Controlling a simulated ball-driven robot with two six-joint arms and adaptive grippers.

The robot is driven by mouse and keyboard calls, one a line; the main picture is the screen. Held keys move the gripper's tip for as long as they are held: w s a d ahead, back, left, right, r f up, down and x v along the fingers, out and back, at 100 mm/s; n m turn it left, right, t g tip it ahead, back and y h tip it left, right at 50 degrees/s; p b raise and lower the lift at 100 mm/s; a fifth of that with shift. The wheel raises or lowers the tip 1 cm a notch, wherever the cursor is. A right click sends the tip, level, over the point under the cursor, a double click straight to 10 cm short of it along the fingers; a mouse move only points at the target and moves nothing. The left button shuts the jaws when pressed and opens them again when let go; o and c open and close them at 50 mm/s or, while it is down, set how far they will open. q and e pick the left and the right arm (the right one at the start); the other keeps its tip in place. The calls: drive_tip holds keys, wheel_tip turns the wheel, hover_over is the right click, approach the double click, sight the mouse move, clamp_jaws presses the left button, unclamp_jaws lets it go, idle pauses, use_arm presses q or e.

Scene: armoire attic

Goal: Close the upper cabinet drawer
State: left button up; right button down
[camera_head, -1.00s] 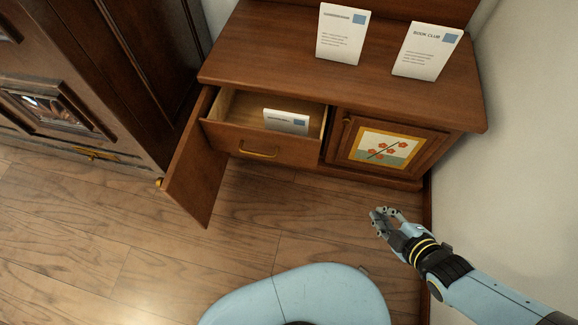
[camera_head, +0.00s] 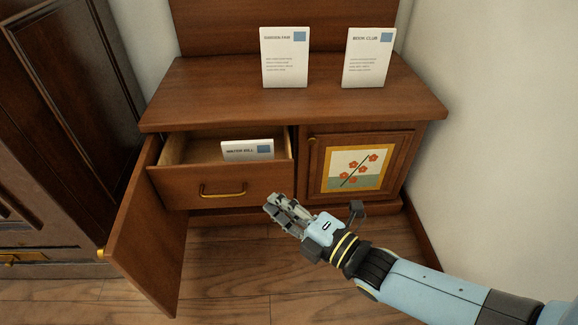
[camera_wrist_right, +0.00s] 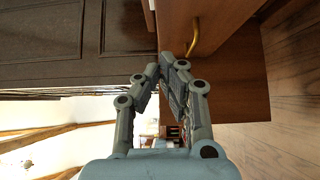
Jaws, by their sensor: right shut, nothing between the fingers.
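The upper cabinet drawer (camera_head: 226,186) is pulled out at the left of the low wooden cabinet, with a brass handle (camera_head: 222,191) on its front. A white card (camera_head: 247,150) stands inside it. My right gripper (camera_head: 274,203) is shut and empty, in front of the cabinet near the right end of the drawer front. In the right wrist view my right gripper (camera_wrist_right: 165,66) shows its fingers together, with the brass handle (camera_wrist_right: 194,37) close beyond them. I cannot tell contact; a gap seems to remain. My left gripper is not in view.
A cabinet door (camera_head: 147,235) hangs open below and left of the drawer. A closed door with a flower panel (camera_head: 354,168) is at the right. Two cards, one Garden Fair (camera_head: 285,58) and one Book Club (camera_head: 367,58), stand on top. A dark armoire (camera_head: 62,110) stands left.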

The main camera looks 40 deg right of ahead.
sight(261, 141)
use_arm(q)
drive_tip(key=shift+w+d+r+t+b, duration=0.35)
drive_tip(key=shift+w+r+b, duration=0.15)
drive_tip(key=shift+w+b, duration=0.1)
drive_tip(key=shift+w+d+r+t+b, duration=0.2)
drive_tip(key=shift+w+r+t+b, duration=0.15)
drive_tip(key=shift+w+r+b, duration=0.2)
use_arm(e)
drive_tip(key=shift+w+d, duration=0.2)
drive_tip(key=shift+w, duration=1.2)
drive_tip(key=shift+w+d, duration=0.25)
drive_tip(key=shift+w, duration=1.15)
drive_tip(key=shift+w+d, duration=0.2)
drive_tip(key=shift+w, duration=1.2)
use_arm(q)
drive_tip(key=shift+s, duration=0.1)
